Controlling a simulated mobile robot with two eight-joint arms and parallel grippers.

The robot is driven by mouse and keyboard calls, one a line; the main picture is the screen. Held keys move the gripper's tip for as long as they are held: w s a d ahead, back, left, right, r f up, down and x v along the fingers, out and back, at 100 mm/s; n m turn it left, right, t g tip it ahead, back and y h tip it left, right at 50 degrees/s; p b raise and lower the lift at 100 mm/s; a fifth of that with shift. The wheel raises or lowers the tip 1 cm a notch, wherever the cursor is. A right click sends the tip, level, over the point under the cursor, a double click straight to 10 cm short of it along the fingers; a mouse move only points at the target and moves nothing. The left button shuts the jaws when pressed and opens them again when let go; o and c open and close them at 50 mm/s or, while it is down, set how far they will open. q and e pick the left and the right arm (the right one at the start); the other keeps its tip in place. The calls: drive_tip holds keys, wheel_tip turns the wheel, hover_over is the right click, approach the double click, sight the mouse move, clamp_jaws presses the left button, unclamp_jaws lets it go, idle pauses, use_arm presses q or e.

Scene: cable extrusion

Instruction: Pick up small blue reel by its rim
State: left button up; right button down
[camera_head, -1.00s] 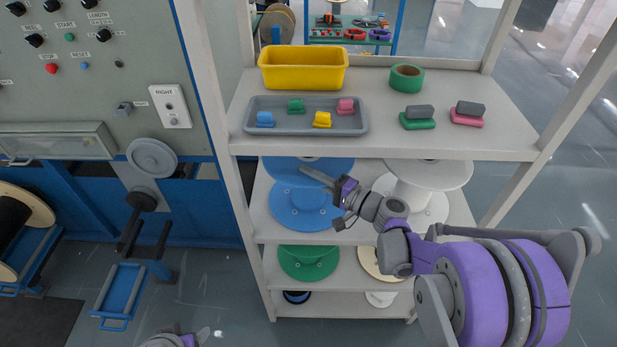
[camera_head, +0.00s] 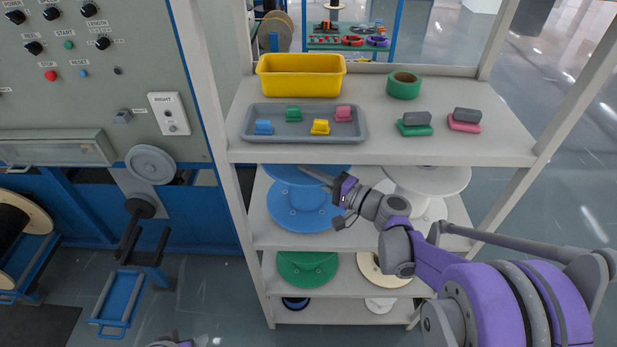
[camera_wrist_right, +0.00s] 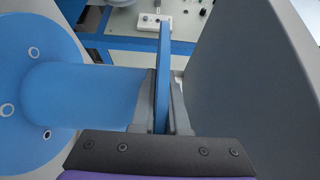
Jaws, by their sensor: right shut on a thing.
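The blue reel (camera_head: 297,209) stands upright on its lower flange on the shelf below the top shelf, at the left. Its upper flange is partly hidden under the top shelf edge. My right gripper (camera_head: 316,175) reaches in from the right at the upper flange. In the right wrist view the gripper (camera_wrist_right: 163,105) is shut on the blue reel's rim (camera_wrist_right: 163,70), which shows edge-on between the fingers. The hub and other flange (camera_wrist_right: 30,100) lie to the left. Part of my left gripper (camera_head: 185,342) shows at the bottom edge; its jaws are unclear.
A white reel (camera_head: 440,180) stands on the same shelf, to the right. A green reel (camera_head: 306,272) and others sit on lower shelves. The top shelf (camera_head: 480,140) overhangs the gripper and holds a yellow bin (camera_head: 300,78) and grey tray (camera_head: 300,137). A shelf post stands left.

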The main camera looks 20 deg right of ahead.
drive_tip(key=shift+r, duration=0.4)
drive_tip(key=shift+s+d+f, duration=0.1)
drive_tip(key=shift+s+d, duration=0.35)
drive_tip(key=shift+s, duration=0.05)
drive_tip(key=b+v, duration=0.1)
drive_tip(key=v, duration=1.5)
drive_tip(key=shift+s+d, duration=0.2)
drive_tip(key=shift+s, duration=0.1)
drive_tip(key=shift+a, duration=0.1)
